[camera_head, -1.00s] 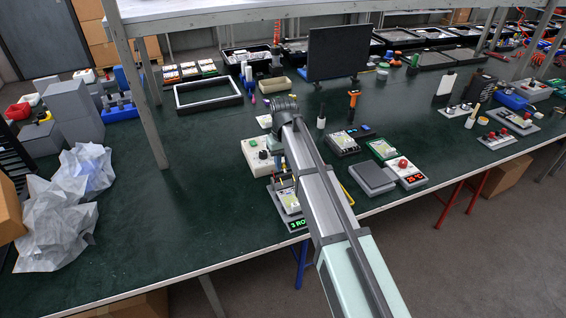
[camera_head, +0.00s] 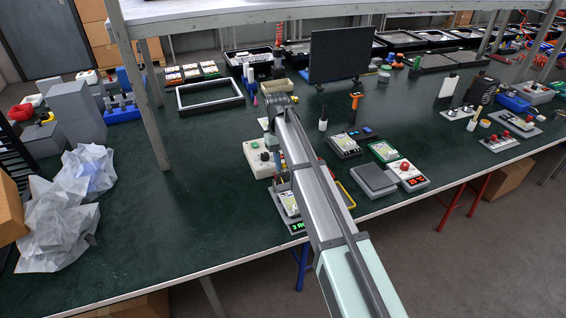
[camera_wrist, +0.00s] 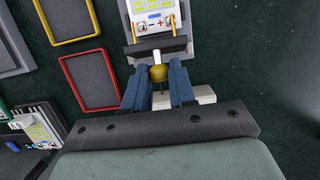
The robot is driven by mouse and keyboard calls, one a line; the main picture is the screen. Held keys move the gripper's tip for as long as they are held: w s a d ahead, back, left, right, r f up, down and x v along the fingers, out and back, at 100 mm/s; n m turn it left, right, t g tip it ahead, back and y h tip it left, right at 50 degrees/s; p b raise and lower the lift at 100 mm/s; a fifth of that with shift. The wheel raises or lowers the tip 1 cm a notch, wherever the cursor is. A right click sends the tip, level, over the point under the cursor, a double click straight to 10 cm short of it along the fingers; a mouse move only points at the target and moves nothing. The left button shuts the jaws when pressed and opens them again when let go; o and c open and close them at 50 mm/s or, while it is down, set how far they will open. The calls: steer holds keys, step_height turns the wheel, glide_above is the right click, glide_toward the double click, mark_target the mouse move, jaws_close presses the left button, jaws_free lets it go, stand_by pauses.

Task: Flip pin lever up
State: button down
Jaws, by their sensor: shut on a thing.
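In the wrist view, a round brass-coloured knob (camera_wrist: 158,73), which looks like the pin lever's end, sits between the blue fingers of my gripper (camera_wrist: 158,82). The fingers are closed around it. Just beyond the knob is a dark bar (camera_wrist: 155,48), in front of a grey device with a yellow-green display (camera_wrist: 153,8). A pale block (camera_wrist: 204,95) shows partly behind the right finger. In the head view my arm covers the fingertips and the knob. The lever's tilt cannot be made out clearly.
A white control box (camera_head: 262,158) stands left of my arm. A grey scale (camera_head: 374,180) and a box with a red button (camera_head: 406,172) stand to its right. In the wrist view, yellow (camera_wrist: 68,38) and red (camera_wrist: 76,80) frames lie left. The bench's left middle is clear.

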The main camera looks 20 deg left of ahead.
steer(key=c, duration=1)
jaws_free()
steer(key=shift+o, duration=0.2)
steer(key=shift+r, duration=0.1)
steer(key=shift+w+a+r, duration=0.1)
steer(key=shift+r, duration=0.35)
steer(key=w+a+r, duration=0.3)
steer(key=w+a, duration=0.6)
steer(key=shift+r, duration=0.4)
steer(key=shift+w, duration=0.1)
